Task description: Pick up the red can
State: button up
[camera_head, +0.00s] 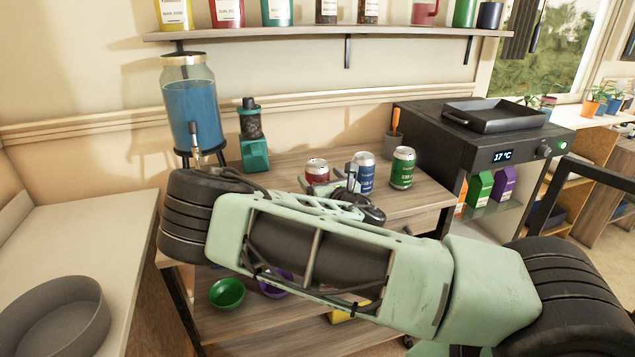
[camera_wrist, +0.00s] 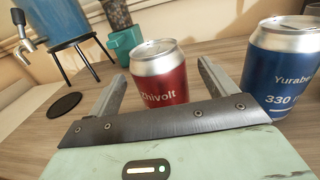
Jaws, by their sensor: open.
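The red can (camera_wrist: 160,80) stands upright on the wooden table, with a silver top and white lettering. In the wrist view my gripper (camera_wrist: 158,82) is open, with one finger on each side of the red can. I cannot tell whether either finger touches it. In the head view the red can (camera_head: 317,170) shows behind my arm, its lower part hidden. My gripper (camera_head: 335,178) is mostly hidden there by my own arm.
A blue can (camera_head: 363,172) stands close to the right of the red can, with a green can (camera_head: 402,168) beyond it. A blue drink dispenser (camera_head: 193,110) and a teal grinder (camera_head: 252,135) stand at the left. A black oven (camera_head: 480,135) is at the right.

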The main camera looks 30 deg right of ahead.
jog(key=shift+w+d+r, duration=0.1)
jog(key=shift+w+d, duration=0.05)
jog(key=shift+w, duration=0.6)
jog(key=shift+w+d, duration=0.1)
jog(key=shift+w, duration=0.65)
jog(key=c, duration=1.3)
